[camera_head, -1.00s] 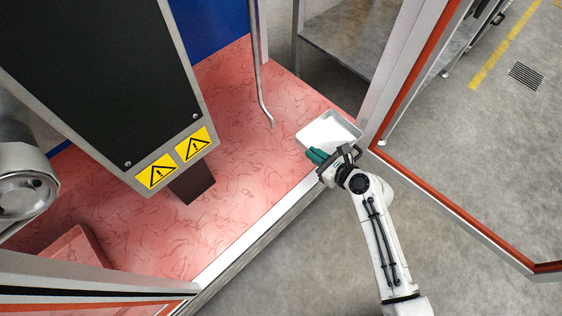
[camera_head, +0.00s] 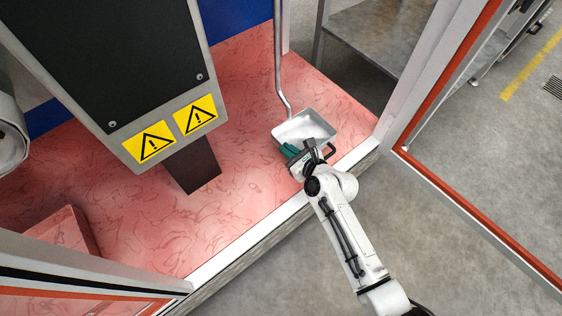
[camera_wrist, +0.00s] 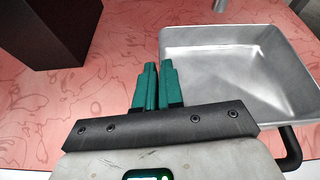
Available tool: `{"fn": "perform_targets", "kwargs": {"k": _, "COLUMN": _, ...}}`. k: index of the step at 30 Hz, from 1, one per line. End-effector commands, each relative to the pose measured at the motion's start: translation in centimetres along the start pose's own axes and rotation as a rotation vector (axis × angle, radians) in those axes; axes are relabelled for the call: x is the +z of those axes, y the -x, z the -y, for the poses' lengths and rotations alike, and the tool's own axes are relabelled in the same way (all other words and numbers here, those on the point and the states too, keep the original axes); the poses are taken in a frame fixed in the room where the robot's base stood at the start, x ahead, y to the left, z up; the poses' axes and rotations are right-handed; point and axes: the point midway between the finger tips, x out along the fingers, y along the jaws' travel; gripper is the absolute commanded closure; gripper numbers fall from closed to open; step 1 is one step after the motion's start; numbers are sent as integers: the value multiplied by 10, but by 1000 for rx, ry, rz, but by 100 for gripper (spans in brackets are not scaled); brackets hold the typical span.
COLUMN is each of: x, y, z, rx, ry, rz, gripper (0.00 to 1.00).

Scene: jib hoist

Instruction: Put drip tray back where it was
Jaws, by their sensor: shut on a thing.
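The drip tray (camera_head: 306,127) is a shallow, open, light grey metal pan. It is over the pink marbled floor of the enclosure, just below the lower end of a thin bent pipe (camera_head: 283,92) in the head view. My gripper (camera_head: 290,151) has green fingers and is shut on the tray at its near left side. In the wrist view the tray (camera_wrist: 225,70) is at the upper right, beside the closed fingers (camera_wrist: 155,85); the grasped part is hidden. I cannot tell whether the tray touches the floor.
A dark post (camera_head: 193,165) under the panel with yellow warning labels (camera_head: 150,146) stands left of the tray. A pink block (camera_head: 65,232) is at the far left. A pale sill (camera_head: 240,237) edges the enclosure, and an orange-edged door frame (camera_head: 470,225) stands right. Pink floor between is clear.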

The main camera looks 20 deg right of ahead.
Motion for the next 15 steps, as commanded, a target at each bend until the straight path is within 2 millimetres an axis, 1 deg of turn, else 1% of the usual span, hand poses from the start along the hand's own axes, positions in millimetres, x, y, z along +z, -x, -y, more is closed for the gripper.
{"fn": "perform_targets", "kwargs": {"k": 1, "x": -6, "y": -9, "z": -4, "rx": 0, "ry": 2, "rz": 2, "gripper": 100}}
{"fn": "perform_targets", "kwargs": {"k": 3, "x": -9, "y": -15, "z": -6, "rx": -1, "ry": 2, "rz": 2, "gripper": 100}}
{"fn": "perform_targets", "kwargs": {"k": 8, "x": -12, "y": -21, "z": -10, "rx": -2, "ry": 2, "rz": 2, "gripper": 100}}
{"fn": "perform_targets", "kwargs": {"k": 11, "x": -17, "y": -28, "z": -14, "rx": 0, "ry": 2, "rz": 2, "gripper": 100}}
{"fn": "perform_targets", "kwargs": {"k": 15, "x": -36, "y": -37, "z": -16, "rx": -2, "ry": 1, "rz": 1, "gripper": 100}}
